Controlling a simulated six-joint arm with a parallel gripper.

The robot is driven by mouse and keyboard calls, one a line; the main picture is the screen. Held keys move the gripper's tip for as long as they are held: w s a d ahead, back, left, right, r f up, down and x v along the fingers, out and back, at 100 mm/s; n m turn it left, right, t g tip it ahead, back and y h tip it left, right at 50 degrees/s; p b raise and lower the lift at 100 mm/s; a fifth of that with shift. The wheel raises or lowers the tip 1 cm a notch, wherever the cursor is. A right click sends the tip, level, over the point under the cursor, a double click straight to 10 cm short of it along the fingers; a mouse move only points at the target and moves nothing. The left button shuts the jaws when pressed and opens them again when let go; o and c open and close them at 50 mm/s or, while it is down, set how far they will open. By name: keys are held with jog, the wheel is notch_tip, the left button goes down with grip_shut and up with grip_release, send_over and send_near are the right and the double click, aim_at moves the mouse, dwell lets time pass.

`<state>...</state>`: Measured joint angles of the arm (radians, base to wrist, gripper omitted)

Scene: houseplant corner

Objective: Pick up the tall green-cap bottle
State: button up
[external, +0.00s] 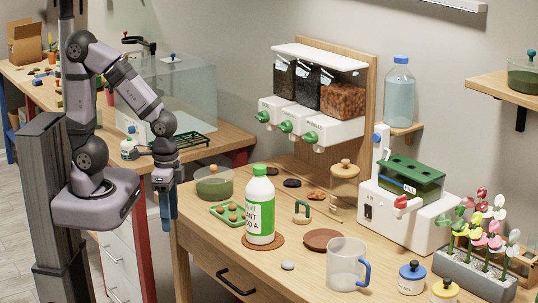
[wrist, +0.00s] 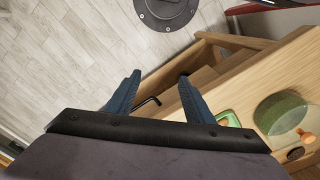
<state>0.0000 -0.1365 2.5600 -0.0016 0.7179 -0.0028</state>
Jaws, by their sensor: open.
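The tall bottle (external: 260,207) is white with a green cap and a green label. It stands upright on a round brown coaster (external: 278,241) on the wooden table in the external view. My gripper (external: 168,226) hangs pointing down off the table's left edge, to the left of the bottle and well apart from it. In the wrist view my gripper (wrist: 158,86) shows two blue fingers spread apart with nothing between them. The bottle is not in the wrist view.
A green tray (external: 232,214) and a green-filled bowl (external: 213,182) stand between my gripper and the bottle. A clear jug (external: 345,266), a brown saucer (external: 322,239) and a small stone (external: 288,265) lie to the bottle's right. A dispenser (external: 318,95) stands behind.

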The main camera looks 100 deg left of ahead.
jog(key=o, duration=0.8)
